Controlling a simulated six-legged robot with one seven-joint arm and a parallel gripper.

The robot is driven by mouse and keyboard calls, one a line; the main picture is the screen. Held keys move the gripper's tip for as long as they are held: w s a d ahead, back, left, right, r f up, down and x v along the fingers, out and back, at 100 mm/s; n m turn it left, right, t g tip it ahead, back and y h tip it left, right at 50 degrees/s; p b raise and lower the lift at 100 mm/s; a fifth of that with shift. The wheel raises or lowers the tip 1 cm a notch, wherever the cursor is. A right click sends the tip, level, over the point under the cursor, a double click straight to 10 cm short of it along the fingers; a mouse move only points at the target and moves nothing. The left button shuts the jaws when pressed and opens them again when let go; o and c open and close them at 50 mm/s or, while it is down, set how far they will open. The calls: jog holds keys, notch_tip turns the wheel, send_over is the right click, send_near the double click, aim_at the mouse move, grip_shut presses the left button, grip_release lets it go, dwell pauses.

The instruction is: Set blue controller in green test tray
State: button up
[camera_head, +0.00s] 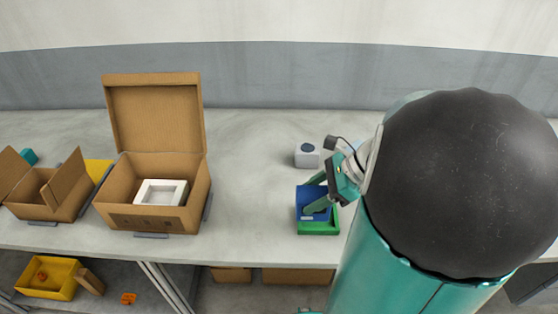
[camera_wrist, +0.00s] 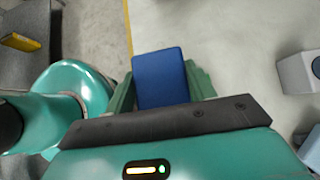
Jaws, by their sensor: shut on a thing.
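The blue controller (camera_head: 311,199) is a blue block between the fingers of my gripper (camera_head: 316,196). It also shows in the wrist view (camera_wrist: 160,77), with a green finger at each side. The green test tray (camera_head: 318,229) is on the table, and its front part shows just below the controller in the head view. The controller overlaps the tray in the picture. I cannot tell whether it touches the tray floor. The back and right of the tray are partly hidden by the controller and my gripper.
A white device with a dark round top (camera_head: 307,155) stands behind the tray. An open cardboard box (camera_head: 150,215) with a white frame inside stands left. A smaller open box (camera_head: 50,195) is at the far left. The table between the large box and the tray is clear.

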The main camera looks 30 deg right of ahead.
jog(key=shift+w+d+f, duration=0.4)
jog(key=shift+d+f, duration=0.4)
jog(key=shift+f, duration=0.7)
jog(key=shift+w+d+f, duration=0.35)
jog(key=shift+d+f, duration=0.5)
jog(key=shift+f, duration=0.7)
jog(key=shift+w+d+f, duration=0.4)
jog(key=shift+d+f, duration=0.4)
jog(key=shift+f, duration=0.7)
jog(key=shift+f, duration=0.15)
jog(key=o, duration=1.3)
jog(key=shift+c, duration=0.2)
